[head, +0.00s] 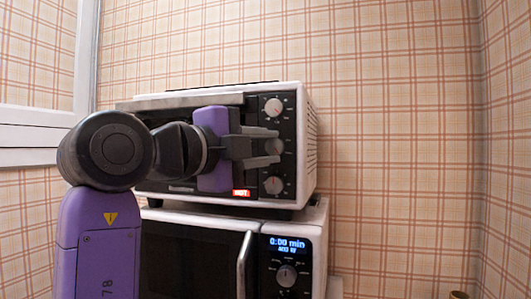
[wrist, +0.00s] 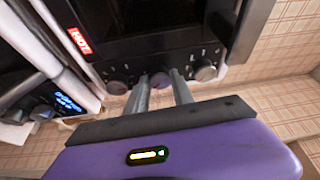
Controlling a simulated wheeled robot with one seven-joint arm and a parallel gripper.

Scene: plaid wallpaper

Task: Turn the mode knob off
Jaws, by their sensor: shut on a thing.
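The toaster oven (head: 312,150) is white with a dark front and stands on top of a microwave. Its right panel carries three round knobs in a column. The top knob (head: 273,108) and bottom knob (head: 273,186) are uncovered. The middle knob (head: 273,147) sits between the fingers of my gripper (head: 274,148). In the wrist view my gripper (wrist: 160,92) has one finger on each side of the middle knob (wrist: 160,79), shut on it. The knob labels are too small to read, so I cannot tell which is the mode knob.
A red lit "HOT" sign (head: 241,193) shows on the oven's lower front. The microwave (head: 315,230) below has a lit display (head: 288,244), a dial (head: 286,275) and a vertical door handle (head: 243,262). Plaid wall lies behind, with free room to the right.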

